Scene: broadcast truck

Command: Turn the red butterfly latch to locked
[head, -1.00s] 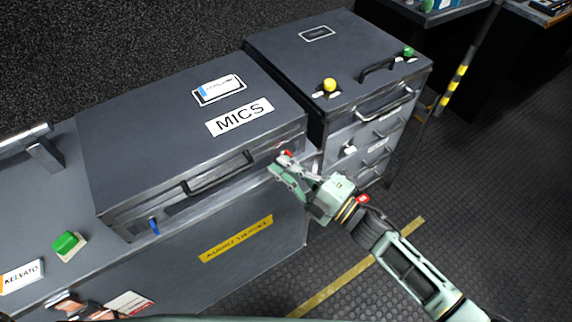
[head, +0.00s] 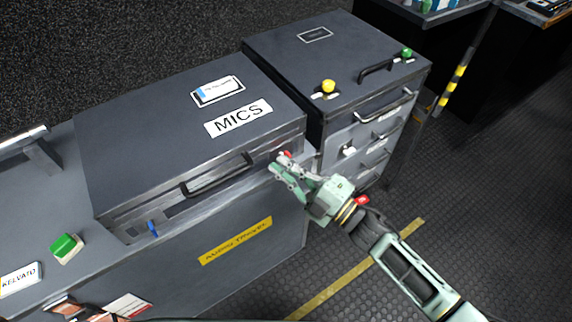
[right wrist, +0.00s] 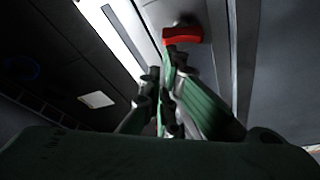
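The red butterfly latch (head: 285,155) is on the front face of the case labelled MICS (head: 185,145), near its right end. It also shows at the top of the right wrist view (right wrist: 183,36). My right gripper (head: 278,164) is at the latch, its fingertips close together and at or touching the red part. In the right wrist view the green fingers (right wrist: 168,62) converge just below the red part and overlap it in the picture. I cannot tell whether they grip it.
A blue latch (head: 152,228) is at the case's left end, with a black handle (head: 220,178) between the latches. A drawer cabinet (head: 300,60) with yellow and green knobs stands to the right. A green button (head: 66,245) is at lower left. Floor at right is open.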

